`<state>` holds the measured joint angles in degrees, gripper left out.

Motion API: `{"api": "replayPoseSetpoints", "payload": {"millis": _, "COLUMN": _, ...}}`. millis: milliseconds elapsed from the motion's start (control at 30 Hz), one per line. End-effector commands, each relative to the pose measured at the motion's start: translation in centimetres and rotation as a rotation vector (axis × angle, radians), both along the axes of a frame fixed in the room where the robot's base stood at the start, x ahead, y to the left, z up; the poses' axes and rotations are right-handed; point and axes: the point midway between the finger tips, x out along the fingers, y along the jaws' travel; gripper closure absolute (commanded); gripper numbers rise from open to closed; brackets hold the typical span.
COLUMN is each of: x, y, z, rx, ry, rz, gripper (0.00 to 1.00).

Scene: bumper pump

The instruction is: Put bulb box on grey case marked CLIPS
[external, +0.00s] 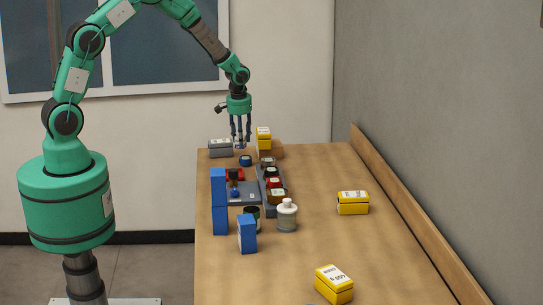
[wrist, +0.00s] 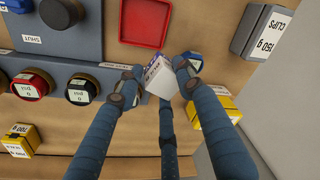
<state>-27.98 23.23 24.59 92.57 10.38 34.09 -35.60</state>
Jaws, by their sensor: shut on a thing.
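My gripper (external: 240,142) is shut on the bulb box (wrist: 154,76), a small white box with blue on it. The box sits tilted between the blue-grey fingers in the wrist view (wrist: 150,82), which hide part of it. In the external view my gripper hangs over the far end of the table. The grey case marked CLIPS (wrist: 262,31) lies at the upper right of the wrist view, apart from the held box. In the external view the grey case (external: 220,149) is at the table's far left corner, just left of my gripper.
A yellow box (external: 264,134) stands right of my gripper. A blue round thing (external: 246,160) lies nearer on the table. A red tray (wrist: 145,20), a grey panel with round caps, and blue boxes (external: 219,200) are close by.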

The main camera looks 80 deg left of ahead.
Motion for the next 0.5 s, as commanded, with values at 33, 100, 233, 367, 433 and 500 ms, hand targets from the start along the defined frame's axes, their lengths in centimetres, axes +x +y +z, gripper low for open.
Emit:
{"api": "replayPoseSetpoints", "payload": {"millis": 33, "x": -1.8, "y": 1.4, "z": 0.2, "rx": 0.0, "ry": 0.002, "rz": 0.041, "gripper": 0.87}}
{"api": "replayPoseSetpoints", "payload": {"millis": 100, "x": -4.0, "y": 3.0, "z": 0.3, "rx": 0.002, "ry": 0.002, "rz": 0.095, "gripper": 0.87}}
{"api": "replayPoseSetpoints", "payload": {"millis": 233, "x": -8.3, "y": 5.7, "z": 0.4, "rx": 0.004, "ry": 0.004, "rz": 0.196, "gripper": 0.87}}
{"api": "replayPoseSetpoints", "payload": {"millis": 367, "x": -12.4, "y": 7.8, "z": 0.4, "rx": 0.006, "ry": 0.006, "rz": 0.289, "gripper": 0.87}}
{"api": "replayPoseSetpoints", "payload": {"millis": 433, "x": -14.2, "y": 8.6, "z": 0.5, "rx": 0.007, "ry": 0.005, "rz": 0.331, "gripper": 0.87}}
{"api": "replayPoseSetpoints", "payload": {"millis": 500, "x": -15.9, "y": 9.2, "z": 0.4, "rx": 0.007, "ry": 0.007, "rz": 0.367, "gripper": 0.87}}
